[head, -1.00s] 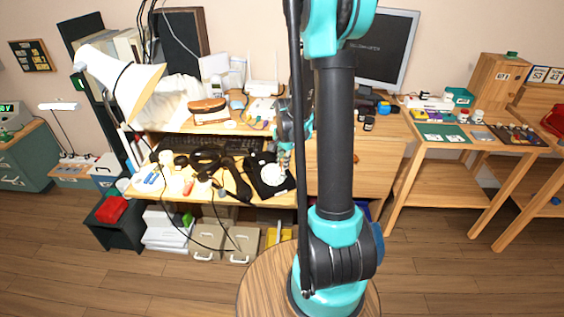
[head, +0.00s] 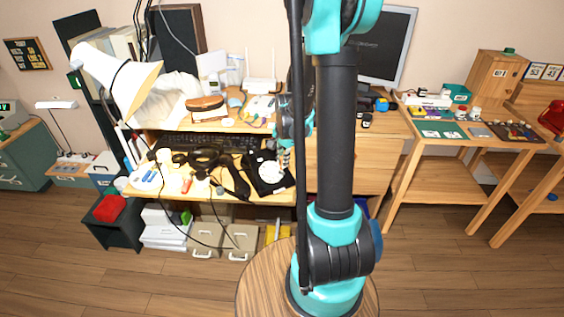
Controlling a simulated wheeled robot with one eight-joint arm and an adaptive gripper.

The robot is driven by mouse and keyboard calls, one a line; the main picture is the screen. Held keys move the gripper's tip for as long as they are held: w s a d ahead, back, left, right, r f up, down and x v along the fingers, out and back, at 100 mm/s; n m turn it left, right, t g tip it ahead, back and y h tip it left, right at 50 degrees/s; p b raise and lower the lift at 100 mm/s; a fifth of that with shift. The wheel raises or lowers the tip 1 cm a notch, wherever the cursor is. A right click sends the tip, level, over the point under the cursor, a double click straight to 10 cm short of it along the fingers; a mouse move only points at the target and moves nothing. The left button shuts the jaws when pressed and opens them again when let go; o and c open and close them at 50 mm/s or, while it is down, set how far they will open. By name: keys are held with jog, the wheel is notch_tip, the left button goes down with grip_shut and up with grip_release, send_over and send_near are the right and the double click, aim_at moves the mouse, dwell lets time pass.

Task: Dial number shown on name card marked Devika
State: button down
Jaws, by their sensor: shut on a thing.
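A black desk phone (head: 262,182) with a pale round dial (head: 270,170) sits on the right part of the low desk shelf. Its black handset (head: 238,180) appears to lie to the left of the body. My gripper (head: 285,157) is small in the head view, pointing down at the right edge of the dial. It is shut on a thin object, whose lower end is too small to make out. Whether it touches the dial I cannot tell. No card with the name Devika can be read.
A white desk lamp (head: 125,85) stands at the left. A keyboard (head: 235,143) lies behind the phone, and black cables and small items crowd the shelf to its left. A monitor (head: 385,45) stands behind my arm. A side table (head: 430,165) stands at right.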

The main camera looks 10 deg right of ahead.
jog(key=shift+r, duration=0.1)
dwell(0.3)
notch_tip(320, 180, up, 6)
jog(key=s, duration=0.2)
jog(key=shift+s+d, duration=0.3)
jog(key=shift+s, duration=0.1)
jog(key=shift+r, duration=0.1)
